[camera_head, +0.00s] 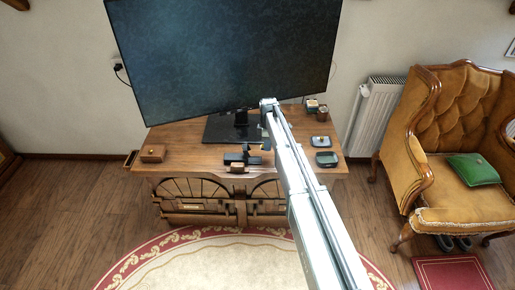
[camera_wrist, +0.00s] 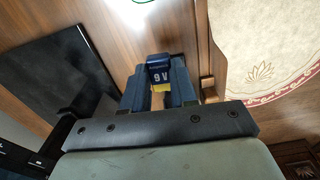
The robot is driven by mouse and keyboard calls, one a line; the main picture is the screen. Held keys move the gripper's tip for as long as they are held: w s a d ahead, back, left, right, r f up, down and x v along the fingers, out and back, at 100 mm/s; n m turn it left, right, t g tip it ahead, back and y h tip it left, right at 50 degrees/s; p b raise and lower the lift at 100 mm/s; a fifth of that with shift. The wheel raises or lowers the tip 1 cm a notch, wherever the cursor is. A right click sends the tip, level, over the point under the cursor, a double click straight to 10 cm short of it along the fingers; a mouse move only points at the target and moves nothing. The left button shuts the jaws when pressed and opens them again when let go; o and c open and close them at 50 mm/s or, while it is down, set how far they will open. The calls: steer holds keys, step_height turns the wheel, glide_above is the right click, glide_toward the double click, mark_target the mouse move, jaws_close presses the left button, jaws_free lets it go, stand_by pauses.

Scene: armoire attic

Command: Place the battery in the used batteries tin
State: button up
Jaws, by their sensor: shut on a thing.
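The battery (camera_wrist: 159,73) is a small dark blue block marked "9 V" with a yellow part at its lower end. My gripper (camera_wrist: 158,84) is shut on it, one finger on each side. In the head view my gripper (camera_head: 243,157) is above the front middle of the wooden desk (camera_head: 190,137); the battery is too small to make out there. No thing can be read as the used batteries tin. Two small containers (camera_head: 316,108) stand at the desk's back right, and a grey lidded thing (camera_head: 320,142) lies nearer the front; their labels are too small to read.
A large monitor (camera_head: 225,55) on a dark stand (camera_head: 222,130) fills the back of the desk. A wooden box (camera_head: 153,153) sits at the left, a dark device (camera_head: 327,159) at the right. My arm crosses the desk's right half. An armchair (camera_head: 450,140) stands to the right.

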steer(key=w+d+r+m, duration=0.2)
steer(key=d, duration=1.5)
step_height(320, 180, up, 3)
steer(key=m, duration=0.5)
glide_above(329, 155)
steer(key=s+a, duration=0.1)
steer(key=s, duration=0.3)
steer(key=shift+a+m, duration=0.25)
steer(key=shift+m, duration=0.45)
steer(key=shift+f, duration=5.45)
steer(key=o, duration=1)
